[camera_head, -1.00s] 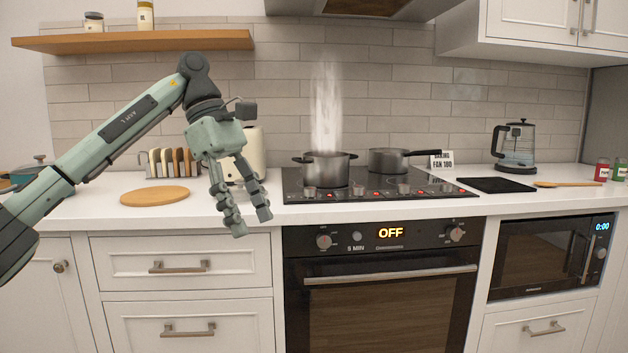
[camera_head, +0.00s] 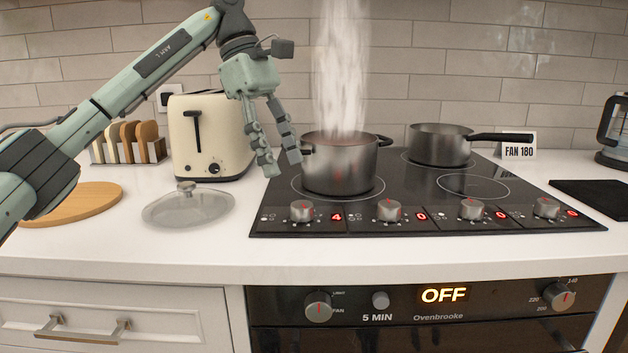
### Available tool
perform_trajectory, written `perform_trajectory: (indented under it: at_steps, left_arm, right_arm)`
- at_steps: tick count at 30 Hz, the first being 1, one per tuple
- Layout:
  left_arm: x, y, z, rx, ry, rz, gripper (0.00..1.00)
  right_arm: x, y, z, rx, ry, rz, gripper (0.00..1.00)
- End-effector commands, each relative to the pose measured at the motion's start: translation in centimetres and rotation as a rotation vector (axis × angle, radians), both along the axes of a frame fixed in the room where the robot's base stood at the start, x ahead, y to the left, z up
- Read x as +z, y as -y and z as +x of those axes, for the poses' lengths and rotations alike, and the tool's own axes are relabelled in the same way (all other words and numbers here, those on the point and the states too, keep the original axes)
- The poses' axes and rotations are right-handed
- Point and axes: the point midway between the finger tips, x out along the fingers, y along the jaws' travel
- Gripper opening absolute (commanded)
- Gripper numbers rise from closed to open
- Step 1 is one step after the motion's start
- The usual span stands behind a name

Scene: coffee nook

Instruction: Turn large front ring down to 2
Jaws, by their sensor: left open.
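The black hob (camera_head: 420,225) has a row of silver knobs along its front edge. The leftmost knob (camera_head: 302,211) has a red 4 beside it. The second knob (camera_head: 390,210) shows 0, as do the third knob (camera_head: 473,209) and the rightmost knob (camera_head: 547,208). A steaming steel pot (camera_head: 340,170) stands on the front left ring (camera_head: 378,190). My left gripper (camera_head: 283,167) is open and empty, its fingers pointing down by the pot's left side, above and behind the leftmost knob. I cannot tell whether it touches the pot. My right gripper is not in view.
A saucepan (camera_head: 440,146) stands at the back, its handle pointing right. A glass lid (camera_head: 188,208) lies on the worktop left of the hob, before a cream toaster (camera_head: 208,140). Worktop front is clear.

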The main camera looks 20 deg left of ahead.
Motion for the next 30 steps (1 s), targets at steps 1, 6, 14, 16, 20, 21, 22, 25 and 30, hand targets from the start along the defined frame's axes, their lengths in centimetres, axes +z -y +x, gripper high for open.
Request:
perform_trajectory:
  at_steps: [1,6,14,16,20,21,22,25,30]
  left_arm:
    - [0.0,0.0,0.0,-0.001,0.0,0.0,0.54]
    - [-1.2,0.4,-0.1,-0.001,-0.002,0.001,0.54]
    - [-5.0,2.0,-0.4,-0.001,-0.002,0.001,0.54]
    - [-5.8,2.3,-0.4,0.0,-0.001,0.001,0.54]
    - [-6.9,2.8,-0.5,0.001,-0.001,0.0,0.54]
    - [-7.0,2.8,-0.5,0.001,0.0,0.0,0.54]
    - [-7.1,2.9,-0.5,0.0,0.0,0.0,0.54]
    - [-7.2,3.0,-0.5,0.0,0.001,0.0,0.54]
    - [-7.2,2.9,-0.5,0.0,0.001,0.0,0.52]
  right_arm:
    - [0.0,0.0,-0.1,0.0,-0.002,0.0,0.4]
    - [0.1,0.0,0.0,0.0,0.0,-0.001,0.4]
    - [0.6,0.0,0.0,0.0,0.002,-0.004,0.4]
    - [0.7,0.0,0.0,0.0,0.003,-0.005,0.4]
    - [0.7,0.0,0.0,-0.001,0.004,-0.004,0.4]
    - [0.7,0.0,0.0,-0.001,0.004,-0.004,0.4]
    - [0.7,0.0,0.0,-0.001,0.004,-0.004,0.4]
    - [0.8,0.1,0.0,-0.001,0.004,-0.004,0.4]
    - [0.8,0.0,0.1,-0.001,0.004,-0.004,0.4]
